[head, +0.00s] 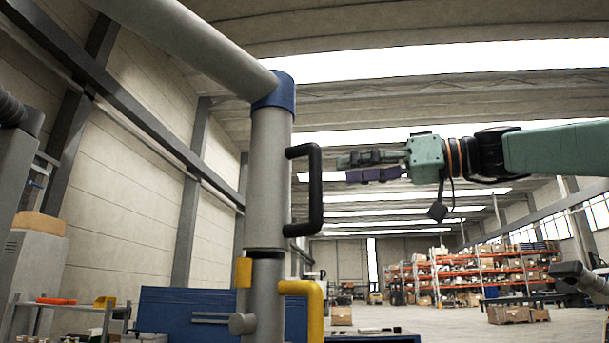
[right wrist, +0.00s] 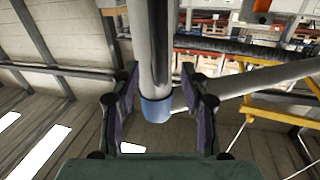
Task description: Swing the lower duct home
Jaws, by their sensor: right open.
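A grey upright duct (head: 268,180) hangs from a blue collar (head: 273,92) at the end of a slanting grey pipe (head: 190,40). A black C-shaped handle (head: 316,190) is fixed to its right side. My right gripper (head: 343,167) is open and empty, just right of the black handle's upper part. In the right wrist view, the duct (right wrist: 152,45) and blue collar (right wrist: 157,108) show between the spread fingers. My left gripper is not in view.
A blue cabinet (head: 180,312) stands behind the lower section. A grey cabinet (head: 35,270) and small shelf are at the left. Orange racks (head: 480,272) with boxes stand far back. The air around my right arm looks clear.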

